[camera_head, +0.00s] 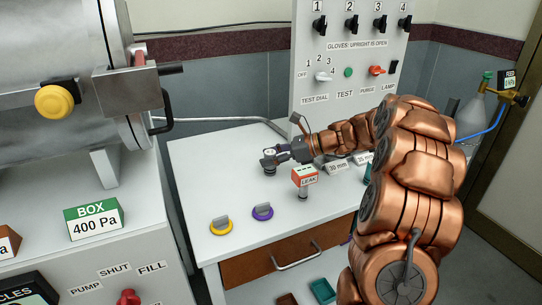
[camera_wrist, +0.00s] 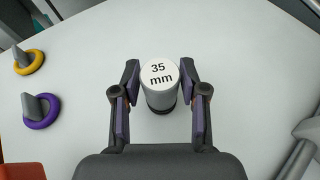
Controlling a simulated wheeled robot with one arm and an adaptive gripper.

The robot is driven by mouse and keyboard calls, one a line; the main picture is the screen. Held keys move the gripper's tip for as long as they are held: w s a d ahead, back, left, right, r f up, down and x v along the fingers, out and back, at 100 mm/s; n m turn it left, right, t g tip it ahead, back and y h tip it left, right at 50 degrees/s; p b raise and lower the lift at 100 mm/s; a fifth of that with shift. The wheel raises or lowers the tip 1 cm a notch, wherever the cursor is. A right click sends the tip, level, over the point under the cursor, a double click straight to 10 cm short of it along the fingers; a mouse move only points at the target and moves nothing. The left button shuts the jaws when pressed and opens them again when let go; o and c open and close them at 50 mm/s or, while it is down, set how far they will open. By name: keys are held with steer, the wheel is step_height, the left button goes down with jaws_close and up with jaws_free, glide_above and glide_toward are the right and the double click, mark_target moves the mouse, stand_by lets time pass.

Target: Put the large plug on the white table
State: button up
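The large plug (camera_wrist: 160,74) is a pale grey cylinder with a white top marked "35 mm" and a dark lower end. It is upright between my fingertips in the wrist view, and both finger pads appear to press on its sides. My gripper (camera_wrist: 160,82) looks shut on it. In the head view the plug (camera_head: 268,158) is at the back left part of the white table (camera_head: 215,165), with my gripper (camera_head: 280,153) reaching it from the right. Its lower end is at or just above the table top; I cannot tell which.
A yellow ring-based piece (camera_head: 221,226) and a purple one (camera_head: 262,212) lie near the table's front left. An orange-red "LEAK" sign (camera_head: 305,177) stands right of them. The control panel (camera_head: 350,60) rises at the back.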

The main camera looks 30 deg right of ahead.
steer(key=shift+o, duration=1.2)
steer(key=shift+r, duration=0.15)
steer(key=shift+s+d+r, duration=0.2)
steer(key=shift+d, duration=0.05)
steer(key=v, duration=1.1)
steer(key=shift+p, duration=0.35)
steer(key=shift+s+d, duration=0.15)
